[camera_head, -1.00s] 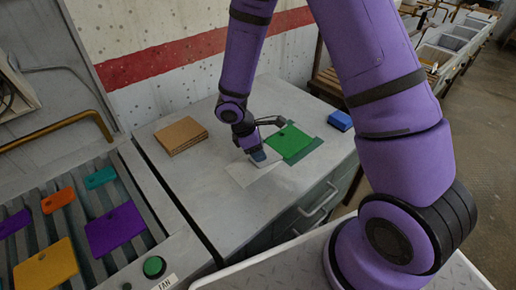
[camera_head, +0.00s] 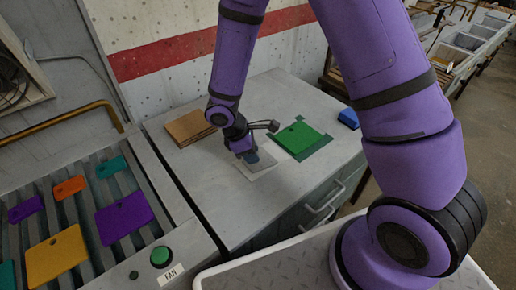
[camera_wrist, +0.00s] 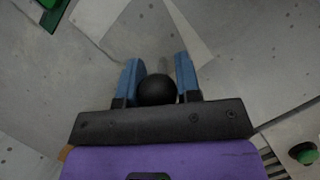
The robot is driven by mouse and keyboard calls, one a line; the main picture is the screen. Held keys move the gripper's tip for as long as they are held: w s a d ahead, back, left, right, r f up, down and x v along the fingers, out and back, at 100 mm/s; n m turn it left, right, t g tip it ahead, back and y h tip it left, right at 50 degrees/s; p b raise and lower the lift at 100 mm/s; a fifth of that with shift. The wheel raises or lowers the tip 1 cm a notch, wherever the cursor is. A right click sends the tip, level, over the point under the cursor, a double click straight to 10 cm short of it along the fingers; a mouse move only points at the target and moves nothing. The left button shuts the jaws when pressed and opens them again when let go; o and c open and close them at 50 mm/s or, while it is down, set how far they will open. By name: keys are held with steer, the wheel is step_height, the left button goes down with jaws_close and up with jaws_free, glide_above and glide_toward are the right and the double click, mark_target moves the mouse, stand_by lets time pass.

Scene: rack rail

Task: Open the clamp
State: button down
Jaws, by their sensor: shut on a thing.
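In the wrist view my gripper (camera_wrist: 158,80) has its two blue fingers on either side of a round black knob (camera_wrist: 157,91), closed on it. A short grey piece (camera_wrist: 163,66) shows just beyond the knob; I take these as parts of the clamp. Most of the clamp is hidden by the fingers and palm. In the head view my gripper (camera_head: 250,157) points down at the grey bench top, over a pale flat patch (camera_head: 263,172). The clamp cannot be made out there.
A green plate (camera_head: 302,140) lies on a darker green patch right of my gripper. A blue block (camera_head: 348,118) is at the bench's right edge, a brown stack (camera_head: 189,128) at left. A slatted rack (camera_head: 85,180) with coloured tags and a green button (camera_head: 160,257) are farther left.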

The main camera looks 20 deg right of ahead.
steer(key=c, duration=0.9)
jaws_free()
steer(key=v, duration=1)
steer(key=shift+a+r, duration=0.15)
steer(key=shift+r, duration=0.25)
